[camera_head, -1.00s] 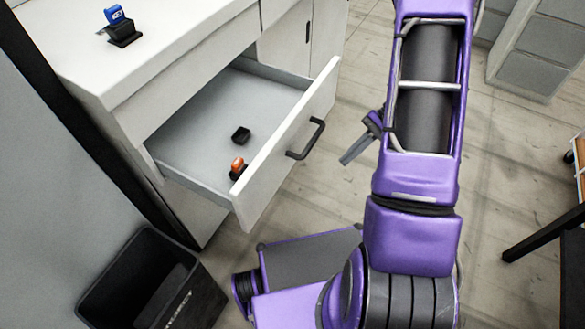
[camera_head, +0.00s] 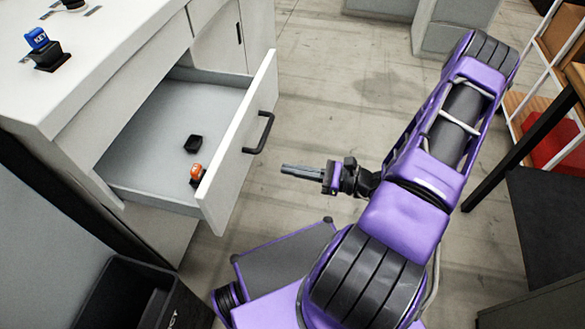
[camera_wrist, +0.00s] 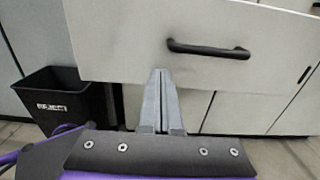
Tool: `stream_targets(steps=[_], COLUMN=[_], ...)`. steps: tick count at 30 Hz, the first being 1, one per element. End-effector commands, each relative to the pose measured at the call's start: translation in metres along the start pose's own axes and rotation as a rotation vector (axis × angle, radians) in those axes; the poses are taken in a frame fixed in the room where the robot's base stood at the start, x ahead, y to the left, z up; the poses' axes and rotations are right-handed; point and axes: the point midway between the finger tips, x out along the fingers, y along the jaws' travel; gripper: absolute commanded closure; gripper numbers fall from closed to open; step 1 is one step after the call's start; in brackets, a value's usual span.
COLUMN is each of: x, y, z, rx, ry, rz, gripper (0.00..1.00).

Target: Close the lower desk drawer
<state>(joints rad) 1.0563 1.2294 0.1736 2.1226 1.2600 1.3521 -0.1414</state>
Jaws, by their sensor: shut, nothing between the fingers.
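The lower desk drawer (camera_head: 238,150) is pulled out of the white desk (camera_head: 100,60), with a dark bar handle (camera_head: 262,132) on its front. An orange-topped stamp (camera_head: 196,174) and a small black piece (camera_head: 193,143) lie inside it. My gripper (camera_head: 284,170) is shut and empty, to the right of the drawer front and apart from it, pointing toward it. In the wrist view the gripper fingers (camera_wrist: 158,80) point at the drawer front (camera_wrist: 125,40), below and left of the handle (camera_wrist: 208,49). I cannot tell the exact gap there.
A blue stamp (camera_head: 40,45) stands on the desk top. A black bin (camera_head: 125,300) is at the lower left and also shows in the wrist view (camera_wrist: 70,100). A dark table (camera_head: 550,220) and a shelf are at the right. The floor (camera_head: 330,90) beyond the gripper is clear.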

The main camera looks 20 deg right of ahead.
Motion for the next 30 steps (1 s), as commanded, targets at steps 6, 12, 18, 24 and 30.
stream_targets(steps=[6, 12, 18, 24, 30], x=[0.05, 0.085, 0.102, 0.105, 0.105], y=[0.001, 0.001, 0.0, 0.001, 0.0], z=[0.0, -0.001, -0.001, 0.0, -0.001], rx=[0.0, 0.0, -0.001, -0.001, -0.001], ry=[-0.001, 0.001, 0.002, 0.002, 0.002], rz=[0.006, 0.005, 0.002, 0.002, 0.002], gripper=[1.0, 1.0, 1.0, 1.0, 1.0])
